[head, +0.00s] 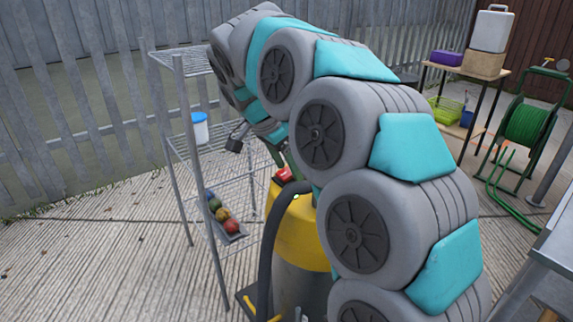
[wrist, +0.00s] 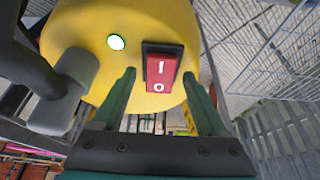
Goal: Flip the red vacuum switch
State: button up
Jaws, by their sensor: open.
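The red vacuum switch (wrist: 162,72) is a rocker in a dark frame, marked I and O, on the yellow top of the vacuum (wrist: 90,40). In the head view the switch (head: 284,174) shows small on the yellow vacuum top (head: 301,225), partly hidden behind my arm. My gripper (wrist: 162,85) is open in the wrist view, with its green fingers to either side of the switch's lower part. Nothing is held. Whether a finger touches the vacuum I cannot tell. In the head view one green finger (head: 291,160) shows just above the switch.
A dark hose (head: 268,250) runs up the vacuum's left side. A wire rack (head: 180,140) with a white-blue tub (head: 200,128) and several coloured balls (head: 222,214) stands at left. A green hose reel (head: 525,125) and a side table (head: 465,70) are at right.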

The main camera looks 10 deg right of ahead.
grip_shut()
dwell(0.5)
jog(key=shift+w+d+f+y+b, duration=0.1)
jog(key=shift+d+f+y+b, duration=0.1)
jog(key=shift+y+b, duration=0.4)
jog(key=shift+w+d+r+g+y+b, duration=0.1)
jog(key=shift+d+r+g+y+b, duration=0.15)
jog(key=shift+g+y+b, duration=0.5)
jog(key=shift+d+g+y+p, duration=0.1)
jog(key=shift+g+y+p, duration=0.25)
jog(key=shift+y, duration=0.6)
